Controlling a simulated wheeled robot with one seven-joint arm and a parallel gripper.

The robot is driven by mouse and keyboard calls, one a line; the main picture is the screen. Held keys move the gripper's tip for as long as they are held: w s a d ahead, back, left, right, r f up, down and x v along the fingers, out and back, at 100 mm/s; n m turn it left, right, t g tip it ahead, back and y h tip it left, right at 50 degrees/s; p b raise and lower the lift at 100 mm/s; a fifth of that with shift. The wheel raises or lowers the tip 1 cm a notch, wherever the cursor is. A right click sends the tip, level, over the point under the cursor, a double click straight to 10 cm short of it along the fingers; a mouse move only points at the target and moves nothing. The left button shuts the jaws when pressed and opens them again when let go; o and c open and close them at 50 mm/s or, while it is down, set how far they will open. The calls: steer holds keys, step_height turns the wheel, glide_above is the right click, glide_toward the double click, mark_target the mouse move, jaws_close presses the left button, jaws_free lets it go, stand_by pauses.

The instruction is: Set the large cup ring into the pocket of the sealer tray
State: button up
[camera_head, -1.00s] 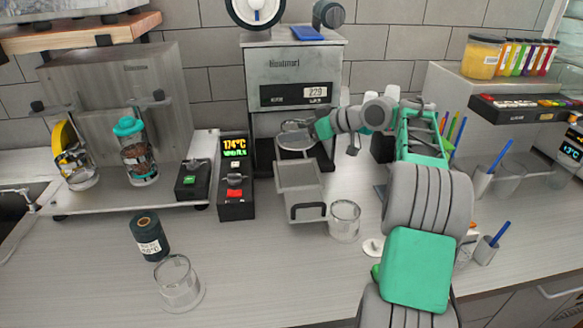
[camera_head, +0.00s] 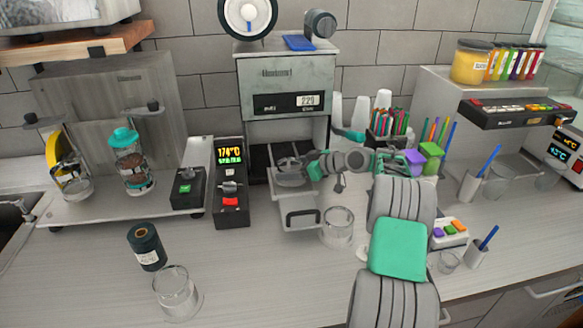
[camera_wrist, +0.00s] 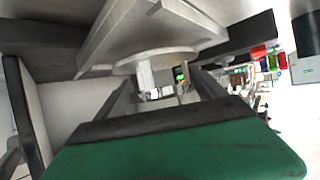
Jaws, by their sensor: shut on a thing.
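The sealer (camera_head: 284,95) stands at the back centre, with its grey tray (camera_head: 299,206) pulled out below its head. The large cup ring (camera_head: 289,178) is a pale grey ring at the tray's rear part. My gripper (camera_head: 312,171) comes in from the right and is shut on the ring. In the wrist view the ring's pale round edge (camera_wrist: 156,55) shows between the fingers, against the grey tray (camera_wrist: 165,30). The pocket is covered by the ring and gripper. I cannot tell whether the ring is seated in it or just above it.
A clear cup (camera_head: 338,227) stands close to the tray's right front. A black controller box (camera_head: 230,195) stands to the left. A dark roll (camera_head: 147,246) and another clear cup (camera_head: 175,290) are at the front left. The front centre counter is clear.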

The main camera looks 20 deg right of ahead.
steer(key=shift+f, duration=0.55)
steer(key=o, duration=1.5)
steer(key=shift+r, duration=0.15)
steer(key=b+v, duration=0.2)
steer(key=v, duration=1)
steer(key=shift+d, duration=0.1)
